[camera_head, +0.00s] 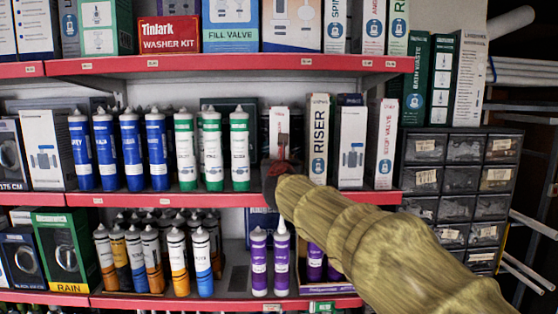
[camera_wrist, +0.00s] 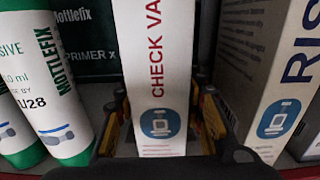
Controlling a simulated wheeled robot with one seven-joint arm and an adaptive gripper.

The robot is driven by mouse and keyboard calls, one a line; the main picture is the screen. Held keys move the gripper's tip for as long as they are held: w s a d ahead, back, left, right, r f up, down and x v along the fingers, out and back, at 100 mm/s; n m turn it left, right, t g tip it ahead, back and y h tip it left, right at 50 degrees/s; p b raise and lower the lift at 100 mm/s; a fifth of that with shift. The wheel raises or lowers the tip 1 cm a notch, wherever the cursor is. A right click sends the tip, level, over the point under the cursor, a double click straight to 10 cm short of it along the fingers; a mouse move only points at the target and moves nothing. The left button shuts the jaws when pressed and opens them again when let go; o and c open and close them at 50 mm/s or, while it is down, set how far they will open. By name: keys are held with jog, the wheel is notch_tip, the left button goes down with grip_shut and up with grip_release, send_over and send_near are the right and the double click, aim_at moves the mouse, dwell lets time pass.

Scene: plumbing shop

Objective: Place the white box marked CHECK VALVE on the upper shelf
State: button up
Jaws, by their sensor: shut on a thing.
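The white box marked CHECK VALVE (camera_wrist: 158,60) stands upright between the fingers of my gripper (camera_wrist: 166,104) in the wrist view. Its red lettering and blue valve emblem face me. In the head view the box (camera_head: 280,119) shows at the middle shelf, between the green-and-white tubes and the RISER box. My gripper (camera_head: 283,150) is shut on it there, and my arm hides its lower part. I cannot tell whether its base touches the shelf. The upper shelf (camera_head: 230,64) has a red front edge and lies above the box.
The RISER box (camera_head: 319,140) stands close on the right, and a green-and-white tube (camera_head: 240,150) on the left. The upper shelf carries a FILL VALVE box (camera_head: 231,26), a WASHER KIT box (camera_head: 170,34) and slim white boxes; its front row looks crowded. Drawers (camera_head: 462,180) stand at right.

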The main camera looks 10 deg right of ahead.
jog(key=o, duration=1.3)
jog(key=shift+f, duration=0.1)
jog(key=shift+r, duration=0.2)
jog(key=s, duration=0.4)
jog(key=s+a+b, duration=0.1)
jog(key=s, duration=0.3)
jog(key=s+a, duration=0.1)
jog(key=s, duration=0.2)
jog(key=shift+s+a+b, duration=0.2)
jog(key=shift+s+b, duration=0.2)
